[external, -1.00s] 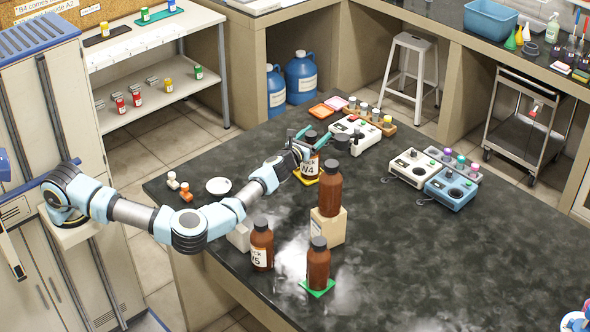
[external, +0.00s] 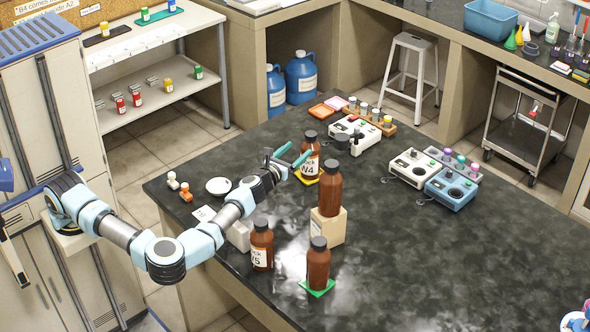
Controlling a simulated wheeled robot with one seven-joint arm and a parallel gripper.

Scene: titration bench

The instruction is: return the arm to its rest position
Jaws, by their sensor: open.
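My gripper (external: 292,160) is open and empty above the black bench. Its teal fingers point toward a brown bottle labelled V4 (external: 310,160), which stands upright on a yellow mat (external: 300,178). The fingertips are close to the left side of this bottle in the picture; a small gap seems to separate them. My arm reaches in from the left, with its elbow low beside the bench's left edge.
A brown bottle (external: 330,190) stands on a beige block (external: 327,228). Another bottle (external: 318,268) stands on a green mat (external: 317,288). A bottle labelled V5 (external: 262,247) is beside a white box (external: 238,235). Stirrer devices (external: 354,131) stand behind.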

